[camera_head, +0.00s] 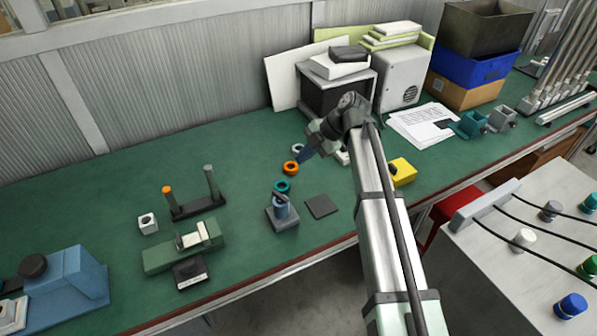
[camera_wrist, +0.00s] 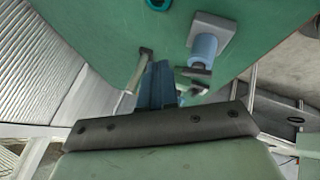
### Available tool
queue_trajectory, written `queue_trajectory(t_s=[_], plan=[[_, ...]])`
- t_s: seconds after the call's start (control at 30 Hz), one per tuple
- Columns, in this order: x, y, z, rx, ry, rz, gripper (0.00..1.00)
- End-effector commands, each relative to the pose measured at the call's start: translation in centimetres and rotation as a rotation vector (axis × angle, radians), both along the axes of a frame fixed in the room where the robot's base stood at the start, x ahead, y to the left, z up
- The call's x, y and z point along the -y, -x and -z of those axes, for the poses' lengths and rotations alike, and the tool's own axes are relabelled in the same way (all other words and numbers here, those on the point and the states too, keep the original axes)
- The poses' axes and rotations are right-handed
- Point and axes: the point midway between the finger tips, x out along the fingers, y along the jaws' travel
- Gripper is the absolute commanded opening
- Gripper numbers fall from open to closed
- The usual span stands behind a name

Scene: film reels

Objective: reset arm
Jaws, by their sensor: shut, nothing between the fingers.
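My gripper (camera_head: 304,155) hangs above the green bench near its middle, at the end of my arm. It is shut and empty; its blue fingers also show in the wrist view (camera_wrist: 159,84). Just below and left of it in the head view are an orange ring (camera_head: 291,168) and a teal ring (camera_head: 282,187). A pale ring (camera_head: 298,149) lies just behind, close to the gripper. A blue-grey cylinder on a square base (camera_head: 281,213) stands nearer the front edge; it also shows in the wrist view (camera_wrist: 204,48). A stand with two posts (camera_head: 195,206) is to the left, one post orange-topped.
A dark square plate (camera_head: 321,206) lies right of the cylinder. A green fixture (camera_head: 185,248) and blue machine (camera_head: 62,288) stand at left. A yellow block (camera_head: 402,171) is right of my arm. Boxes and bins (camera_head: 470,65) fill the back right. The back left bench is clear.

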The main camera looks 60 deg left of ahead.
Motion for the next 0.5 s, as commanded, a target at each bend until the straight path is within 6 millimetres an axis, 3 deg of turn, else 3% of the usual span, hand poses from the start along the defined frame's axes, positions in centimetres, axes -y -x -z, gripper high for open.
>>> queue_trajectory(t_s=[0.2,0.5], plan=[[-1.0,-1.1,-1.9,0.000,0.000,0.000,0.00],[-1.1,-1.3,-2.4,0.000,0.000,0.000,0.00]])
